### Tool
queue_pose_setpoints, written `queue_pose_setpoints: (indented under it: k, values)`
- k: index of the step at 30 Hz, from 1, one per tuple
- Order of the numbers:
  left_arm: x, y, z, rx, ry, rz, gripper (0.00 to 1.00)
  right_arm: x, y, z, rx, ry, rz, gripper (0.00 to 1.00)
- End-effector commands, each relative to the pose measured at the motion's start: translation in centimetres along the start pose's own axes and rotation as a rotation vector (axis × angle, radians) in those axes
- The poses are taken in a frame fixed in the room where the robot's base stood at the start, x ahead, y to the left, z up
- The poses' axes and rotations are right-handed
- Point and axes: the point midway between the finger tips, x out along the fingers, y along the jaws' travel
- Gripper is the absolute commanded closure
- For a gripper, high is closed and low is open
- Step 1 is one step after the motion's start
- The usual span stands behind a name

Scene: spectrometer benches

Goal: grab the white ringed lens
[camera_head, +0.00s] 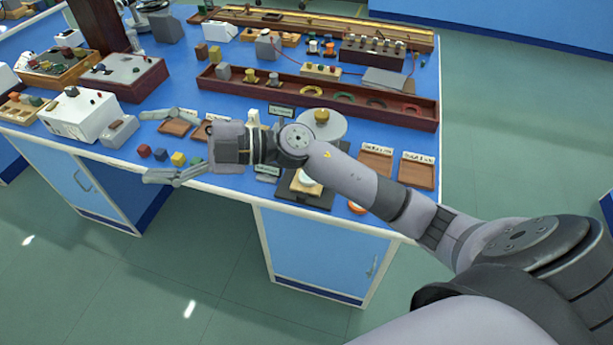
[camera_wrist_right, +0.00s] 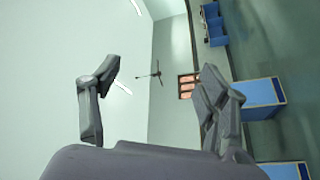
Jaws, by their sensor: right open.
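A round white piece (camera_head: 309,180), possibly the white ringed lens, lies on a dark stand at the bench's front edge. My right forearm partly covers it, and I cannot confirm a lens in it. My right gripper (camera_head: 152,147) is open and empty, pointing left over the bench's front edge, well left of that piece. Small red, blue, yellow and green cubes (camera_head: 178,158) show between and beside its fingers. My left gripper is not in view.
A long brown tray (camera_head: 421,119) holds several coloured rings, blocks and knobs behind my arm. A pale round disc (camera_head: 334,126) carries a brass-coloured piece. Small wooden trays (camera_head: 417,172) stand at the right. White instrument boxes (camera_head: 85,112) stand at the left. Floor in front is clear.

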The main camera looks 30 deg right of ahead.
Motion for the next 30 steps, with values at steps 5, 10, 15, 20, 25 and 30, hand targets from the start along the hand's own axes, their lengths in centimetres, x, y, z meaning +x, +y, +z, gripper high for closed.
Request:
queue_pose_setpoints:
  k: [5, 10, 15, 20, 25, 30]
  values:
    - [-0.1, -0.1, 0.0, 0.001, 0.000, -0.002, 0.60, -2.5, -4.2, 2.5, -0.106, -0.027, -0.496, 0.31]
    - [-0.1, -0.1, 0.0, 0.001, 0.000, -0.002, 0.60, -10.2, -4.8, 7.8, -0.113, -0.265, -0.945, 0.31]
    - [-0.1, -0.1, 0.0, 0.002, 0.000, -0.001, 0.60, -20.2, -1.1, 11.6, -0.032, -0.634, -1.265, 0.31]
    - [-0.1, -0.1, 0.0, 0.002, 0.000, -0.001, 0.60, -26.6, 2.6, 12.1, 0.059, -0.906, -1.401, 0.31]
    - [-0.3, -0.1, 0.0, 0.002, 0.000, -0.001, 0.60, -29.1, 3.6, 12.1, 0.104, -1.008, -1.442, 0.31]
    - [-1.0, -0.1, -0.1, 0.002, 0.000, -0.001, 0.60, -29.7, 1.1, 13.4, 0.109, -1.008, -1.447, 0.31]
